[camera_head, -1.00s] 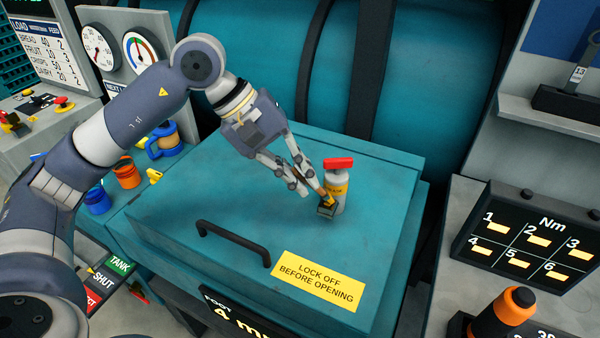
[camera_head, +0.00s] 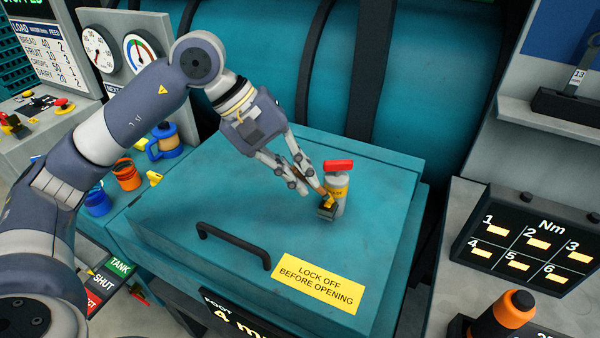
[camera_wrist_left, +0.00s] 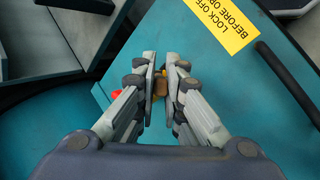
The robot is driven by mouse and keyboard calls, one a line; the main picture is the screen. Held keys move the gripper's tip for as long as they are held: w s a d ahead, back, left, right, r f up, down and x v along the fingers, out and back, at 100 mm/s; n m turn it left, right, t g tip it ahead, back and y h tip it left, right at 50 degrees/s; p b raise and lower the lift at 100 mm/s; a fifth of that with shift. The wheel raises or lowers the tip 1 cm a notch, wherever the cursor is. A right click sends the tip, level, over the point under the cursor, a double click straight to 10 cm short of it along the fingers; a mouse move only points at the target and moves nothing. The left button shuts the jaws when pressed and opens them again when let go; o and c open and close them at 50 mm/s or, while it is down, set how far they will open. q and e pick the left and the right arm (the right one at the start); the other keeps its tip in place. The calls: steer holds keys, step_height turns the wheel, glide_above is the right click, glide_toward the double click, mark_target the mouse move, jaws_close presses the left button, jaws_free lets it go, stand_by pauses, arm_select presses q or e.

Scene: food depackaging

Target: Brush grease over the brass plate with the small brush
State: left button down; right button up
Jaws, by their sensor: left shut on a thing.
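My left gripper (camera_head: 312,191) is shut on the small brush (camera_head: 328,201), above the teal lid. In the left wrist view the brush handle (camera_wrist_left: 160,86) sits between the fingertips (camera_wrist_left: 161,72). I cannot make out a brass plate in either view. My right gripper is not in view.
The teal lid (camera_head: 190,200) has a black bar handle (camera_head: 235,243) and a yellow lock-off label (camera_head: 318,284). Blue and orange cups (camera_head: 126,175) stand at left. A black numbered board (camera_head: 530,242) and an orange-black tool (camera_head: 502,312) are at right. The lid's left part is clear.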

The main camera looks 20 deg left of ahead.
arm_select(q)
steer(key=shift+r+p, duration=1.55)
steer(key=shift+r, duration=1.55)
